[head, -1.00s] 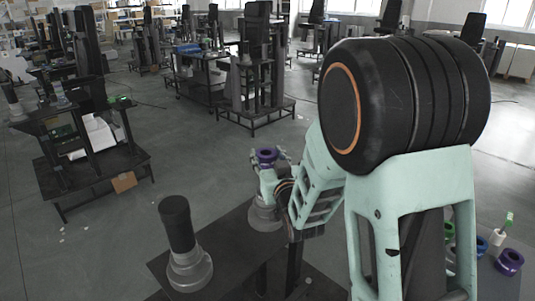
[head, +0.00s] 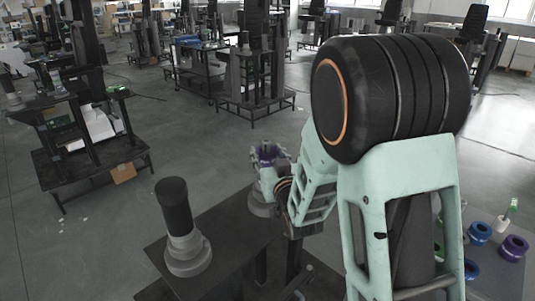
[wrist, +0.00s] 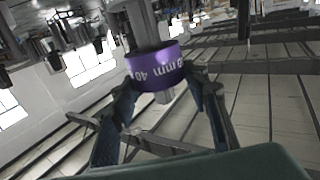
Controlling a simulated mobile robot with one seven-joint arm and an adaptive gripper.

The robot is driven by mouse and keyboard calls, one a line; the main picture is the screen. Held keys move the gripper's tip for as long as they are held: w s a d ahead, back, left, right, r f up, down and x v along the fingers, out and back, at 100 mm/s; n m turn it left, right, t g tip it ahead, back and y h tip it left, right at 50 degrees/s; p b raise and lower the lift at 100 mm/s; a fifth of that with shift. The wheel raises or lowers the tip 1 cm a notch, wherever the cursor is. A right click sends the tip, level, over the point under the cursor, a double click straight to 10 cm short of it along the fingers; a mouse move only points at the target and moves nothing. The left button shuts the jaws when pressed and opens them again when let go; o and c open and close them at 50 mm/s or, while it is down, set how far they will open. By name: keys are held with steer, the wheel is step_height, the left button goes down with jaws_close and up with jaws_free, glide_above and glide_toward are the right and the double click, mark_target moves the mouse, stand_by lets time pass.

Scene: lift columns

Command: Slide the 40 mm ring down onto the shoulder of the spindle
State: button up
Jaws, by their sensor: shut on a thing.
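The purple ring (head: 267,158), marked 40 mm, is held between the fingers of my gripper (head: 266,163). In the wrist view, the ring (wrist: 154,69) sits between both fingertips, and the picture is roughly upside down. A grey spindle (wrist: 139,22) shows on both sides of the ring, so the ring appears to be around the shaft. In the head view, a thin tip shows just above the ring, and the spindle's wide grey base (head: 259,206) stands below my gripper. My gripper and wrist hide the shoulder and the gap to it.
Another spindle (head: 179,228) with a dark top and grey flared base stands at left on the dark table (head: 222,246). Blue (head: 480,232), purple (head: 514,246) and green rings lie at right beyond my arm. A loaded workbench (head: 85,155) stands at far left.

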mark_target(268, 164)
steer(key=shift+f+b, duration=2.05)
steer(key=shift+b, duration=0.15)
steer(key=o, duration=1.4)
steer(key=shift+v, duration=3.75)
